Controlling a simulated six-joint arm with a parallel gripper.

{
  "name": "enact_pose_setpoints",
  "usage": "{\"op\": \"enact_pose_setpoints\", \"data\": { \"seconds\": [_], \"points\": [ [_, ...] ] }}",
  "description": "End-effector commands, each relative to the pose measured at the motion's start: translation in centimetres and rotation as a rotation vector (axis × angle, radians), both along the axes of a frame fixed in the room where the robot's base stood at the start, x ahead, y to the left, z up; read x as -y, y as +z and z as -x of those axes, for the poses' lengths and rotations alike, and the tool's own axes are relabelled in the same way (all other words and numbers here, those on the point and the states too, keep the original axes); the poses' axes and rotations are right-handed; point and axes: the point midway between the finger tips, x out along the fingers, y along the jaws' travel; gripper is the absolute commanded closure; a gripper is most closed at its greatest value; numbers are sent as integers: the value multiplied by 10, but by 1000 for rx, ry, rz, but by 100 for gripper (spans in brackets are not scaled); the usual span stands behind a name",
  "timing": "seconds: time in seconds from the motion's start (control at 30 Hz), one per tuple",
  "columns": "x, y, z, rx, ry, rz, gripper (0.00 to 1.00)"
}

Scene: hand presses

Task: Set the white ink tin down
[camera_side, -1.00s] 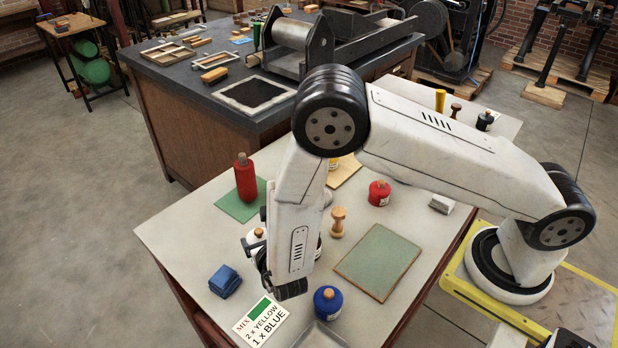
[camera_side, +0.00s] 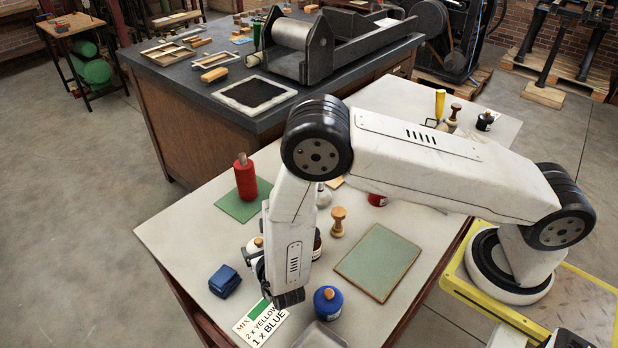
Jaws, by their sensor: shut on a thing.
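The white ink tin (camera_side: 252,246), with a tan knob on top, is at the left of the near table (camera_side: 180,235), partly hidden by my wrist. My gripper (camera_side: 262,268) is low over the table and mostly hidden behind my forearm. It is shut on the white tin, as far as the visible part shows. The tin looks upright. I cannot tell whether its base touches the table.
A mix card (camera_side: 262,322) and a blue tin (camera_side: 328,302) are in front. A red tin (camera_side: 245,178) stands on a green mat behind. A wooden stamp (camera_side: 338,221) and green board (camera_side: 377,262) are right.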

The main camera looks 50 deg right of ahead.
Motion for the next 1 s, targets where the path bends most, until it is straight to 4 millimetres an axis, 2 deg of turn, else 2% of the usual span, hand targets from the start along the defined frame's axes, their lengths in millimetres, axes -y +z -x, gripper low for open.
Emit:
{"op": "enact_pose_setpoints", "data": {
  "seconds": [0.2, 0.23, 0.27, 0.7, 1.0],
  "points": [
    [0, -3, 0, 2, 0, 0, 99],
    [0, -3, 0, 0, 0, 0, 10],
    [0, -3, 0, 0, 0, 0, 1],
    [0, 1, 0, 0, 0, 0, 0],
    [-13, 13, 28, -1, 5, 1, 0]
  ]
}}
